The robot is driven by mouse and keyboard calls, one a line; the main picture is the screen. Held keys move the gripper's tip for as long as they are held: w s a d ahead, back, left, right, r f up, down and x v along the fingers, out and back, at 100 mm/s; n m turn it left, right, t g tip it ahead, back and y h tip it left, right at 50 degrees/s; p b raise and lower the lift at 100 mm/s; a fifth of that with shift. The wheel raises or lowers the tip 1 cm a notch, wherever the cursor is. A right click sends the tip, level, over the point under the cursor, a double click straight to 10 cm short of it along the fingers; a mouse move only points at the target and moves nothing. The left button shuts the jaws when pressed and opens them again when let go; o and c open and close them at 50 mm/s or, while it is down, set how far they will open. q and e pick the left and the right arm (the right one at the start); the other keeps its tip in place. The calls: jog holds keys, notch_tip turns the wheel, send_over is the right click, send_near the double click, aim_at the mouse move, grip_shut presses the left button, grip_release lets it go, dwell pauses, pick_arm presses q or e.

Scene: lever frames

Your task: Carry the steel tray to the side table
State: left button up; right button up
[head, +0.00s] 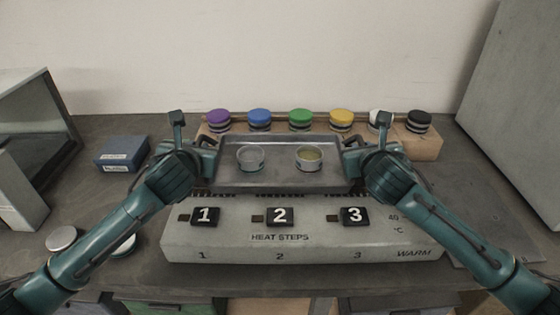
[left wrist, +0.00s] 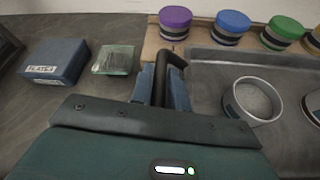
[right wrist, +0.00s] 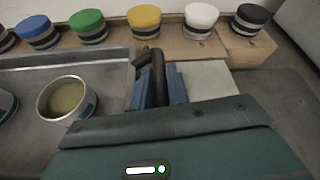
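The steel tray (head: 280,176) is a shallow grey pan with a dark handle at each end. It appears level, over the back part of the heat-step unit; I cannot tell whether it touches it. It holds a round dish with clear contents (head: 250,158) and one with yellowish contents (head: 310,158). My left gripper (head: 208,150) is at the left handle (left wrist: 172,72), its blue fingers on either side of the bar. My right gripper (head: 352,150) is likewise around the right handle (right wrist: 157,72). Both appear shut on the handles. No side table is identifiable.
A wooden rack (head: 425,143) with several coloured-lid jars stands behind the tray. The heat-step unit (head: 300,250) is in front. A blue box (head: 122,153) lies left, round lids (head: 62,238) front left. A grey cabinet (head: 515,90) stands right.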

pick_arm(q)
grip_shut()
pick_arm(e)
grip_shut()
pick_arm(q)
jog(key=shift+r, duration=0.15)
pick_arm(e)
jog(key=shift+r, duration=0.15)
